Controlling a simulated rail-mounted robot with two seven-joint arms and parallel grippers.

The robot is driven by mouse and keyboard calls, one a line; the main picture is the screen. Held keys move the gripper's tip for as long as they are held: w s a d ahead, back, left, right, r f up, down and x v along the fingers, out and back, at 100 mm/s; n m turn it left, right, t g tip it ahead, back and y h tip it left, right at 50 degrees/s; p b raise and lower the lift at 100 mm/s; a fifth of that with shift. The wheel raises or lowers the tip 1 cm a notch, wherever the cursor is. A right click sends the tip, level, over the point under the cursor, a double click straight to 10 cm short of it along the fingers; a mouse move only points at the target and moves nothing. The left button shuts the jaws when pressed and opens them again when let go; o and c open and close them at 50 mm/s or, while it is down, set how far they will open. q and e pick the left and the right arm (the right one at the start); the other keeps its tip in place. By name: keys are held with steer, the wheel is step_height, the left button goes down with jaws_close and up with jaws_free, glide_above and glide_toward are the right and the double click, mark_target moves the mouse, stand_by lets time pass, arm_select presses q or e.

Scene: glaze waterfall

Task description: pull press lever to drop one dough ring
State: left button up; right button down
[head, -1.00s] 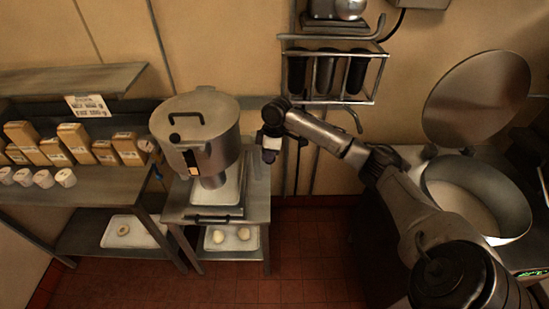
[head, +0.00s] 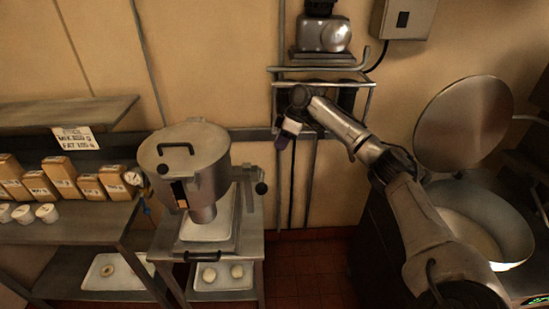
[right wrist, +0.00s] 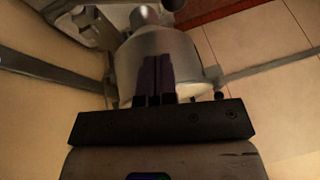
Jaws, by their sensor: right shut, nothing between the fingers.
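The steel dough press (head: 185,165), a round hopper with a black lid handle, stands on a metal stand. Its lever ends in a black knob (head: 261,188) at the press's right side. A pale tray (head: 207,230) lies under the nozzle; I see no ring on it. My right gripper (head: 283,141) is shut and empty, above and right of the knob and apart from it. In the right wrist view its dark fingers (right wrist: 156,75) are together in front of the metal press body (right wrist: 195,60). My left gripper is not in view.
A lower-left shelf tray (head: 97,283) holds one pale ring. A tray (head: 222,284) below the press holds two pale dough balls. Boxes (head: 62,175) and white cups line the left shelf. A wall rack (head: 352,85) hangs behind my right gripper. A large open pot (head: 490,215) stands right.

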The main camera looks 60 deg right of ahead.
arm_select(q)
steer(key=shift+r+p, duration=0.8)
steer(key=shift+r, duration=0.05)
arm_select(e)
steer(key=s+a+x, duration=0.1)
steer(key=x, duration=1.1)
steer(key=shift+a+f, duration=0.25)
steer(key=shift+f, duration=0.05)
steer(key=shift+w+a, duration=0.1)
steer(key=shift+w, duration=0.05)
